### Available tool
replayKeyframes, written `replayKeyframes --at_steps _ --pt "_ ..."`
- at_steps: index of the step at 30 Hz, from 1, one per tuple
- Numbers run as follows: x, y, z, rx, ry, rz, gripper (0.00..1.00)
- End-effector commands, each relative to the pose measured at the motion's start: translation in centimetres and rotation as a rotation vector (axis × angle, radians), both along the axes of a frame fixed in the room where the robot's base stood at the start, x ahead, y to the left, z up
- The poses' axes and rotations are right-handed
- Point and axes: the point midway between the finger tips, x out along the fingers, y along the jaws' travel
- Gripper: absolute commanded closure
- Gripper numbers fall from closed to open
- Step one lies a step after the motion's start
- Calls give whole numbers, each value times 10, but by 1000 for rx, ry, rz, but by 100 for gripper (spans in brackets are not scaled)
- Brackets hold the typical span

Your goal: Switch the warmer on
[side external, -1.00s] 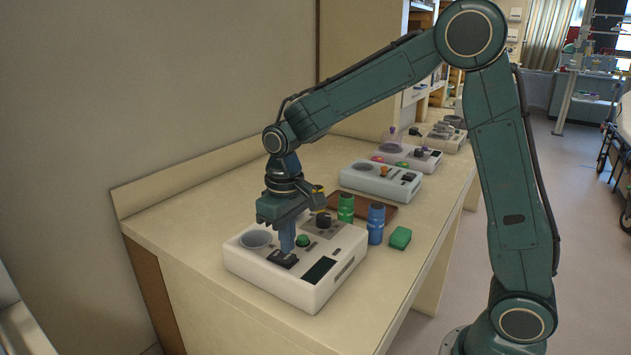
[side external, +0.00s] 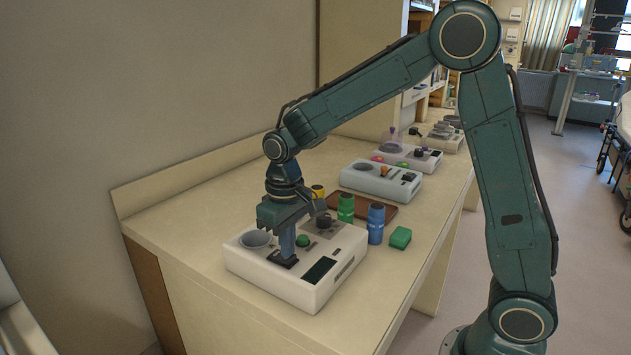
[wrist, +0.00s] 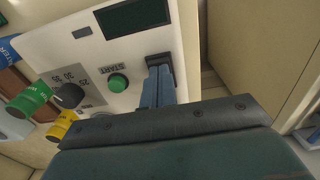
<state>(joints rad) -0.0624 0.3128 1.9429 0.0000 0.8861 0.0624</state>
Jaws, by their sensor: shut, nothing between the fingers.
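The warmer (side external: 240,273) is a white box at the near end of the bench, with a round well, a dial (wrist: 68,95), a green START button (wrist: 118,82), a dark display (wrist: 133,15) and a black rocker switch (wrist: 161,61). My gripper (side external: 288,261) points down over the switch, its blue fingers shut and empty. In the wrist view the fingertips (wrist: 158,72) are at the switch and cover part of it. They look to be touching it, but I cannot tell how the rocker is tilted. The display is dark.
Green (side external: 346,208), blue (side external: 376,223) and yellow (side external: 318,191) cylinders stand behind the warmer, near a brown tray (side external: 383,209). A green block (side external: 400,238) lies near the bench edge. Other white devices (side external: 381,182) stand farther back. The bench left of the warmer is clear.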

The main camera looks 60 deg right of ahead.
Motion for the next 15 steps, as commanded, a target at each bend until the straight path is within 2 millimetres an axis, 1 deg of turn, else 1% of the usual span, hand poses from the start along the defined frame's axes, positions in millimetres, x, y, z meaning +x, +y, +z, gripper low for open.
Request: replayKeyframes --at_steps 15 --pt "0 0 -6 0 0 0 100"
